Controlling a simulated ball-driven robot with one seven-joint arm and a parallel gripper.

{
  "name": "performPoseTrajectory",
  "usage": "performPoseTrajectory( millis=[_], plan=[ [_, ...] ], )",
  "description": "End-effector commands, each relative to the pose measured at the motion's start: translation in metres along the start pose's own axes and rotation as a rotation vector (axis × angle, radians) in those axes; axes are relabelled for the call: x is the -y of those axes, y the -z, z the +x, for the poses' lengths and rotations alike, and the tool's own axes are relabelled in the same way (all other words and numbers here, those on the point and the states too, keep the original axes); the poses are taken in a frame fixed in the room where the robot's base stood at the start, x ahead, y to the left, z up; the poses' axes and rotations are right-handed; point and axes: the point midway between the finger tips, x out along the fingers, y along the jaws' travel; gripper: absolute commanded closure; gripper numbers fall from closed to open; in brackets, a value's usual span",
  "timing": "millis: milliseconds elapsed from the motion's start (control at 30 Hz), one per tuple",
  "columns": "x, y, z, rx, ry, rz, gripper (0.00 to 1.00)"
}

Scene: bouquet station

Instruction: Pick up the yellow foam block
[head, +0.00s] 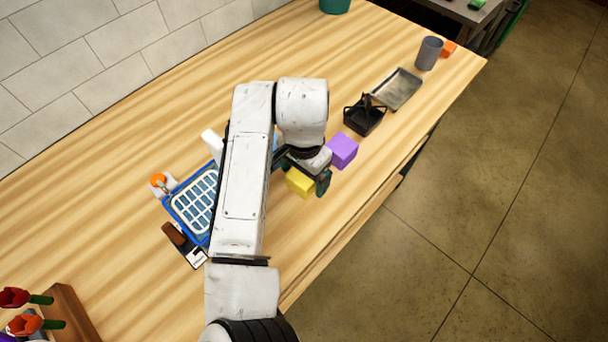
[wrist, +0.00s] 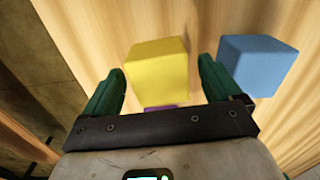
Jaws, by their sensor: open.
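The yellow foam block (head: 299,182) sits on the wooden table, partly covered by my gripper in the head view. In the wrist view the yellow block (wrist: 158,70) lies between the two green fingers, nearer the middle of the gap. My gripper (wrist: 162,85) is open, with a finger on each side of the block. A visible gap stands beside the left finger; I cannot tell whether either finger touches it.
A purple block (head: 343,151) stands close to the gripper. A blue block (wrist: 250,65) is just outside the right finger. A black basket (head: 363,117), a metal tray (head: 397,89) and a grey cup (head: 429,53) stand farther right. A blue rack (head: 192,205) lies left of my arm.

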Motion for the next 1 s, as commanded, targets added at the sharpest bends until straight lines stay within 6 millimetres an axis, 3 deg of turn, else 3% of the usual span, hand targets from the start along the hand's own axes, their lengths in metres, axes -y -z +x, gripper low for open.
performPoseTrajectory(
  millis=[233,800,1000],
  plan=[
    [-0.0002,0.0001,0.0021,0.000,0.000,0.000,0.08],
    [-0.0002,0.0003,0.0016,-0.001,0.000,0.001,0.63],
    [-0.0002,0.0003,0.0015,-0.001,0.000,0.001,0.63]
  ],
)
